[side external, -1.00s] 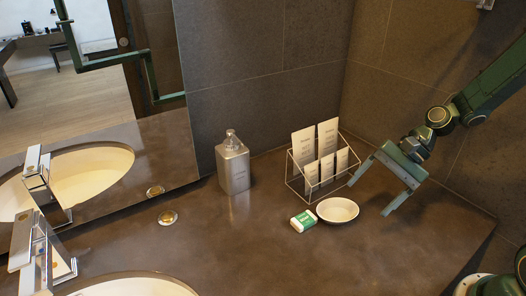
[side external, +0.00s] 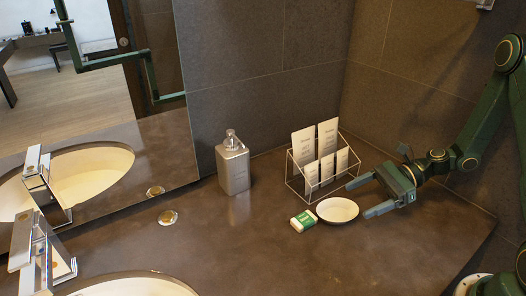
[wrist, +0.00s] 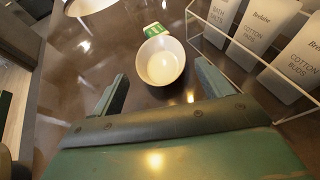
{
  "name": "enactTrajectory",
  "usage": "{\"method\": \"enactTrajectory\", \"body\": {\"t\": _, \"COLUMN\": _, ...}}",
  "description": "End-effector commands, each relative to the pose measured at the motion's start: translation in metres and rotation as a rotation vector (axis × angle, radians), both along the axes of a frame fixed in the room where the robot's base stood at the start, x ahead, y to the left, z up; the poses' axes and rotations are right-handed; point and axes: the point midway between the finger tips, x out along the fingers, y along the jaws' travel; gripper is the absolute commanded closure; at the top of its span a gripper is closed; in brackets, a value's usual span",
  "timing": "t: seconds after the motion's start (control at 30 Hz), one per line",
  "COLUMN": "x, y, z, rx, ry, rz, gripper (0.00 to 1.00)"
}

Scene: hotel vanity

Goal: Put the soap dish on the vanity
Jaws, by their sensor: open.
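The soap dish, a small white oval bowl (side external: 338,210), sits on the dark vanity top (side external: 290,252) beside a small green and white soap box (side external: 303,221). My gripper (side external: 357,198) is low at the right of the dish, level, with its two fingers pointing left toward it. The fingers are open and empty. In the wrist view the dish (wrist: 160,62) lies just beyond and between the fingertips (wrist: 162,80), apart from both as far as I can tell. The green and white box (wrist: 154,30) shows behind it.
A wire rack (side external: 320,172) holding several white packets stands just behind the dish, close to one finger. A metal soap dispenser (side external: 233,166) stands farther left, near the mirror. A small round gold-coloured item (side external: 168,217) and the basin are at left. The front counter is clear.

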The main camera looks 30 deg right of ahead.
Motion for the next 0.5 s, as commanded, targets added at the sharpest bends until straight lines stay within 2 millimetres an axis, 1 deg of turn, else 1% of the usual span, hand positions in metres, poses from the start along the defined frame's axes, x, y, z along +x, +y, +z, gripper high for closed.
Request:
{"method": "enactTrajectory", "body": {"t": 0.2, "x": 0.004, "y": 0.012, "z": -0.005, "rx": -0.001, "ry": 0.001, "rz": 0.003, "gripper": 0.22}}
{"method": "enactTrajectory", "body": {"t": 0.5, "x": 0.006, "y": 0.016, "z": -0.007, "rx": -0.001, "ry": 0.000, "rz": 0.004, "gripper": 0.22}}
